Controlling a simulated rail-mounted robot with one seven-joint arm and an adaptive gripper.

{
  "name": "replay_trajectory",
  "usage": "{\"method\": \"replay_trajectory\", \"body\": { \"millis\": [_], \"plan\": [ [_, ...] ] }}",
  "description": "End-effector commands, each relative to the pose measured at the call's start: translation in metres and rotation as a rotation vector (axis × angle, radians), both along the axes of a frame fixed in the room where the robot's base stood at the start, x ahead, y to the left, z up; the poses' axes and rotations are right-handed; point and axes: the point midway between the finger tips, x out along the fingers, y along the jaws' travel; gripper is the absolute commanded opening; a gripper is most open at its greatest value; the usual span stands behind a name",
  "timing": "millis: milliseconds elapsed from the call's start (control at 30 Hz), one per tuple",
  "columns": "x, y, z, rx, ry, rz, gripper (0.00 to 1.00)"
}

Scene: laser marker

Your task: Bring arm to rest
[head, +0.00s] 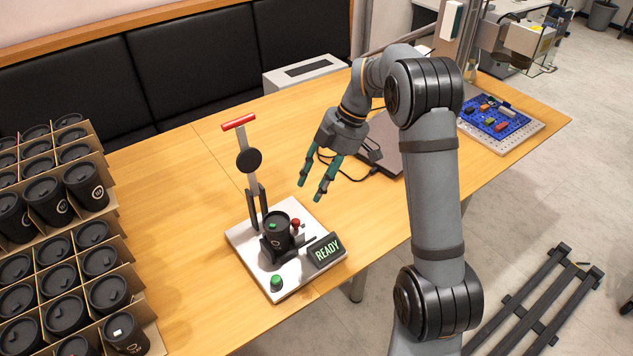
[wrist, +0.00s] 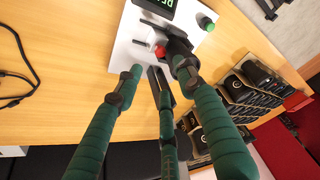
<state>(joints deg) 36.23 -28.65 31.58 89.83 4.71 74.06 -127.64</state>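My gripper (head: 312,190) hangs from my arm above the wooden table (head: 190,190), to the upper right of the laser marker station. Its green fingers are spread apart with nothing between them. They also show spread in the wrist view (wrist: 158,75). The marker station has a white base plate (head: 250,258), an upright lever with a red handle (head: 238,122) and a display reading READY (head: 326,250). A black cup (head: 275,240) sits in its holder, apart from my gripper. A green button (head: 277,282) is at the front of the plate.
Cardboard boxes of black lidded cups (head: 75,265) stand at the left. A dark laptop-like device (head: 382,145) with a cable lies behind my gripper. A blue board with small parts (head: 492,122) is at the table's right end.

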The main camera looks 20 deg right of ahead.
Motion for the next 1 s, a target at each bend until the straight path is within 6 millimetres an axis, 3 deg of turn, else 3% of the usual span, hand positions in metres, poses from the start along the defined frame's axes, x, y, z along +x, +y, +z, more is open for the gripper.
{"method": "replay_trajectory", "body": {
  "millis": [533, 667, 1000],
  "plan": [
    [0.0, 0.004, -0.009, 0.0, 0.002, 0.002, 0.39],
    [0.0, 0.011, -0.027, 0.001, 0.004, 0.004, 0.39],
    [0.001, 0.039, -0.093, 0.0, 0.005, 0.003, 0.39]
  ]
}}
